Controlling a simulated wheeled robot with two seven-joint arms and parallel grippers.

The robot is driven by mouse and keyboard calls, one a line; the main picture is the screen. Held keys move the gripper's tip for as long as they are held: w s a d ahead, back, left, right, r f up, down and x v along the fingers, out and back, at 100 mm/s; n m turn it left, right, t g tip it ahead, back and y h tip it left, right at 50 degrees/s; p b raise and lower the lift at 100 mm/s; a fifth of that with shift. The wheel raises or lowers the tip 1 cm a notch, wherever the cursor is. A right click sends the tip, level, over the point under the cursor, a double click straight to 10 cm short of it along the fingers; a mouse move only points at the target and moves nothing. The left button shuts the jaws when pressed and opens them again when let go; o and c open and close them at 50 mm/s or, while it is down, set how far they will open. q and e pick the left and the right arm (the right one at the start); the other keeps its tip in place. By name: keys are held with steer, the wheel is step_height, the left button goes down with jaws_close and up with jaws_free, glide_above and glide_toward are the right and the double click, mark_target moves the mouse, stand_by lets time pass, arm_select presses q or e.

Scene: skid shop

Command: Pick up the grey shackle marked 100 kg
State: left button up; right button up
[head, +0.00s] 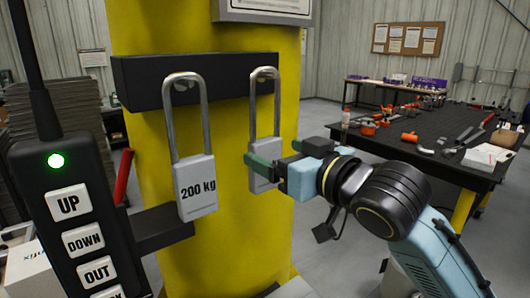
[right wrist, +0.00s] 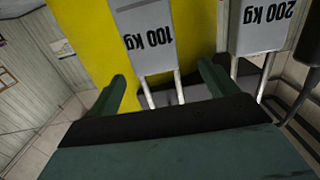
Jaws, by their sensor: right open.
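The grey shackle marked 100 kg (head: 265,103) hangs by its silver loop from the dark bar on the yellow column in the head view. My right gripper (head: 262,167) is in front of its grey body and hides most of it, including the marking. In the right wrist view the 100 kg shackle (right wrist: 143,35) appears upside down, between and beyond the two green fingers of my right gripper (right wrist: 162,72). The fingers are apart with nothing held. I cannot tell how far the tips reach around it. My left gripper is not in view.
A grey shackle marked 200 kg (head: 196,187) hangs close to the left; it also shows in the right wrist view (right wrist: 258,28). A black pendant (head: 65,180) with UP, DOWN and OUT buttons fills the left front. A dark workbench (head: 440,140) with tools stands at the right.

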mark_target(260, 141)
steer(key=shift+x, duration=1.1)
steer(key=x, duration=0.2)
steer(key=p+x, duration=0.1)
steer(key=x, duration=0.1)
steer(key=shift+w+d+r, duration=0.2)
steer(key=shift+w+a+f, duration=0.1)
steer(key=shift+w+a, duration=0.2)
steer(key=shift+w, duration=0.15)
steer(key=shift+c, duration=0.4)
steer(key=c, duration=1.3)
